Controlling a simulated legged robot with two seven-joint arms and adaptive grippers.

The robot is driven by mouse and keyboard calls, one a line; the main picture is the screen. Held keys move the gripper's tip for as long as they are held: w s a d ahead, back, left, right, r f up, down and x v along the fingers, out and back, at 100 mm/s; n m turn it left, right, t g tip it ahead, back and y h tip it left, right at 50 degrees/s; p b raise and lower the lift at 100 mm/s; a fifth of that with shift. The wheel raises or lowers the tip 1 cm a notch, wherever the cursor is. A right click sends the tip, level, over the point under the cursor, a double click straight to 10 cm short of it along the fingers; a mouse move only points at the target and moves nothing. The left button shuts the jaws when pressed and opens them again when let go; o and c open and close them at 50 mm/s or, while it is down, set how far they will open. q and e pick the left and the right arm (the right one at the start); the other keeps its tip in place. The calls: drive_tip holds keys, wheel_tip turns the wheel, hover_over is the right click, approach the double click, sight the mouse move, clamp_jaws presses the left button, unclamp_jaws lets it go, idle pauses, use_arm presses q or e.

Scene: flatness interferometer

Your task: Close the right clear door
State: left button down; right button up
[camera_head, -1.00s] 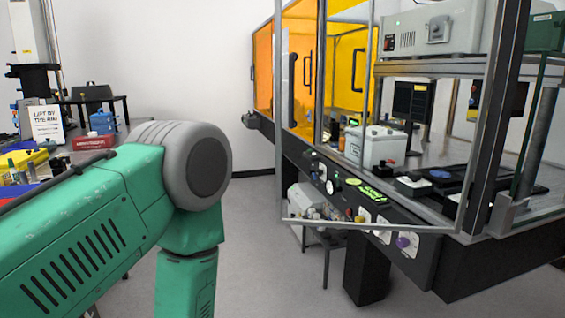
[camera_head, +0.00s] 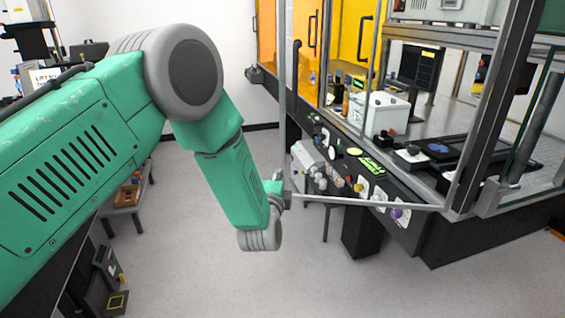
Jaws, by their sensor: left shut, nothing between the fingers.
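The right clear door (camera_head: 360,202) stands open, swung out from the enclosure toward me. Its thin grey frame runs along the bottom and up its free edge on the left, and its pane is see-through. My left arm comes in from the left and bends down at the elbow. My left gripper (camera_head: 284,189) is at the lower free corner of the door, beside the frame. It is shut and empty. Its fingers are small and partly hidden by the wrist, so I cannot tell whether they touch the frame. My right gripper is out of view.
Inside the enclosure are a white box (camera_head: 379,113), a monitor (camera_head: 418,66) and a black stage (camera_head: 446,149). The front control panel (camera_head: 350,165) has several knobs behind the door's lower edge. Orange panels (camera_head: 352,40) stand farther back. The floor below the arm is clear.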

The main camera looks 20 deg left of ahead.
sight(283, 161)
use_arm(q)
drive_tip(key=w, duration=0.3)
drive_tip(key=w+a+p, duration=0.1)
drive_tip(key=w, duration=0.2)
drive_tip(key=shift+a, duration=0.1)
